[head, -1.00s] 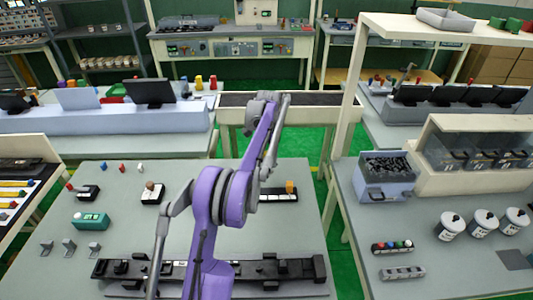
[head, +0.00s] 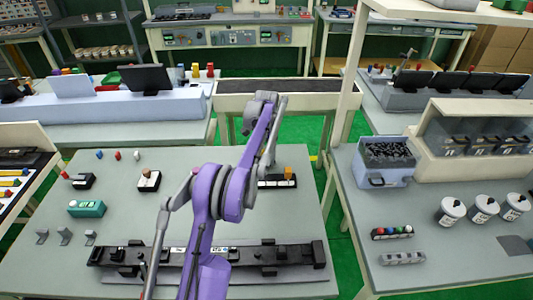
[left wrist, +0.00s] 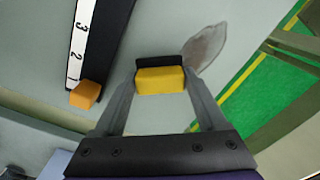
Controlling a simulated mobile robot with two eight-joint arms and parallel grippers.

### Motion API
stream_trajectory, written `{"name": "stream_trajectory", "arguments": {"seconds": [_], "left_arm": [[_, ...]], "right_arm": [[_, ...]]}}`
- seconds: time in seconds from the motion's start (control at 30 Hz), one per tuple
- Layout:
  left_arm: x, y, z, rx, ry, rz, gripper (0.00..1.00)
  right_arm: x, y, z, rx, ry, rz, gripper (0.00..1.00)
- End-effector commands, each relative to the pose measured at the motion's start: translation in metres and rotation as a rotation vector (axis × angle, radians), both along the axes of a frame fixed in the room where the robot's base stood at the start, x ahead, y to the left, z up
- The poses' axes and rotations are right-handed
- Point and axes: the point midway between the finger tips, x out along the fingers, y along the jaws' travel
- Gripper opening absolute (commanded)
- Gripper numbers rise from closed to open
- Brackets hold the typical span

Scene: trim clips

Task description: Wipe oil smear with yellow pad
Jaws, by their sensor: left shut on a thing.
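The yellow pad (left wrist: 160,80) is held between the fingertips of my left gripper (left wrist: 158,88) in the left wrist view, with a dark strip along its far side. The oil smear (left wrist: 207,46) is a brownish-grey patch on the pale table top, just beyond the pad's upper right corner and close to the table edge. Whether the pad touches the table, I cannot tell. In the head view my purple left arm reaches over the table (head: 130,190), and its gripper, the pad and the smear cannot be made out there. My right gripper is not in view.
A black numbered rack (left wrist: 97,38) with an orange block (left wrist: 86,94) lies left of the pad. The green floor (left wrist: 255,85) shows past the table edge. A long black fixture (head: 140,256) lies at the front. A teal box (head: 87,208) and small parts stand at left.

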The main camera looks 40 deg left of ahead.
Motion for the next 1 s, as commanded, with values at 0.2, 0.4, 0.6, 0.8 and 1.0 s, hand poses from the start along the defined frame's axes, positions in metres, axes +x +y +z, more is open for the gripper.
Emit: {"name": "stream_trajectory", "arguments": {"seconds": [0.2, 0.4, 0.6, 0.8, 1.0], "left_arm": [[0.0, 0.0, 0.0, 0.0, 0.0, 0.0, 0.19], [0.0, 0.0, -0.002, 0.0, 0.0, 0.0, 0.19], [0.0, 0.0, -0.006, 0.0, 0.001, 0.0, 0.19], [0.0, 0.0, -0.01, 0.0, 0.0, 0.0, 0.19], [0.0, 0.0, -0.014, 0.0, 0.0, 0.0, 0.19]], "right_arm": [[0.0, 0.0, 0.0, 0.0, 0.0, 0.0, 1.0], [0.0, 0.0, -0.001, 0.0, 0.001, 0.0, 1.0], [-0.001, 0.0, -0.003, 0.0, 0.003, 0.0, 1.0], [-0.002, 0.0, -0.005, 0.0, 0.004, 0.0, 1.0], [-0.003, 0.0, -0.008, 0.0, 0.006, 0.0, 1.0]]}}
